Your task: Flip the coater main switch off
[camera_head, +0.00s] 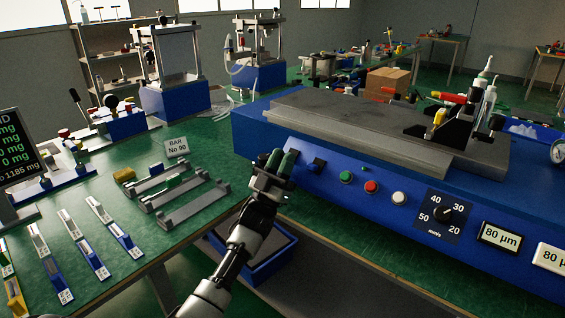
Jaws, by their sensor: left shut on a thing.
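The blue coater (265,130) fills the right side, with a row of controls along its sloping front panel. My left gripper (279,160) is at the left end of this panel, its fingers pointing away from me. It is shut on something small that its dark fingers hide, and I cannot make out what. A small dark switch-like part (317,165) sits on the panel just right of the fingers. I cannot tell whether this is the main switch, or which way it is set. My right gripper is not in view.
Green (346,176), red (371,187) and white (398,198) buttons and a speed dial (443,213) lie further right on the panel. A grey bar rack (195,205) stands left of my gripper. A blue bin (262,260) is below my forearm.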

